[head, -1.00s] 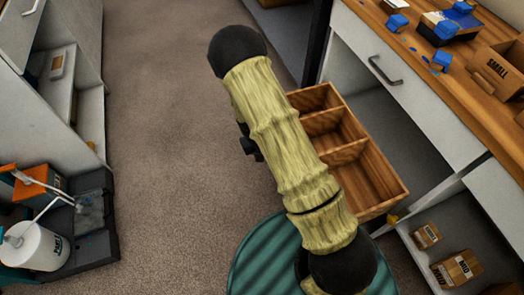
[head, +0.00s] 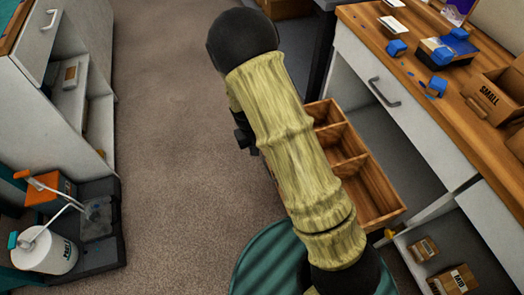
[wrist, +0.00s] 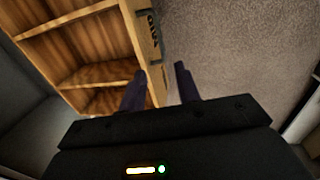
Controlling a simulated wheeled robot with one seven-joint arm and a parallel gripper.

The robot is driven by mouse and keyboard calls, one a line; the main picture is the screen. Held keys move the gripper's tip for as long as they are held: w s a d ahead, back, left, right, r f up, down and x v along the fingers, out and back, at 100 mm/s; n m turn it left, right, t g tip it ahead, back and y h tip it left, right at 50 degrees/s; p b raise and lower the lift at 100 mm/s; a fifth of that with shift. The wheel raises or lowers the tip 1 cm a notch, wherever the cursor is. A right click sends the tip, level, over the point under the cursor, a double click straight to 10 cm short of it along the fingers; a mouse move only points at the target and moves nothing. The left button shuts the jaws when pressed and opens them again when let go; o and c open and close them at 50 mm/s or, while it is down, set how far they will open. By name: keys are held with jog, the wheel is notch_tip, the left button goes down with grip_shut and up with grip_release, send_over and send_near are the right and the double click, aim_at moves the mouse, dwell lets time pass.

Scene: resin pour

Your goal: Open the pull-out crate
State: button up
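The pull-out crate (head: 383,203) is an open wooden box with several compartments. In the head view it juts part-way out of the bay under the grey drawer, its left side hidden behind my arm. In the wrist view its labelled outer wall (wrist: 149,30) and its compartments fill the upper left. My gripper (wrist: 160,77) is open at that wall, one finger on the compartment side and one on the outer, floor side. A gap shows between the wall and the outer finger. My gripper is hidden in the head view.
A drawer with a grey handle (head: 383,92) is above the crate. Small cardboard boxes (head: 455,279) sit on a lower shelf at right. The wooden worktop (head: 437,105) holds blue pieces and a box marked SMALL (head: 487,97). A white bucket (head: 45,252) stands at left. Carpet floor between is clear.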

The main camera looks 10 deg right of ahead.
jog(key=shift+s+a+r+p, duration=0.1)
jog(key=shift+a+r+p, duration=0.1)
jog(key=shift+r, duration=0.75)
jog(key=shift+a+r+p, duration=0.1)
jog(key=shift+r+p, duration=0.05)
jog(key=shift+r, duration=0.75)
jog(key=s+d+r+m+t+y, duration=0.1)
jog(key=s+d+r, duration=0.5)
jog(key=s+r, duration=0.15)
jog(key=s+d+r+m+t+y, duration=0.1)
jog(key=s+d+r+m, duration=0.1)
jog(key=s+d+r, duration=0.55)
notch_tip(320, 180, up, 34)
jog(key=w+a+p, duration=0.1)
jog(key=a+p, duration=0.1)
jog(key=p, duration=3.1)
jog(key=shift+w+a, duration=0.25)
jog(key=shift+w, duration=0.05)
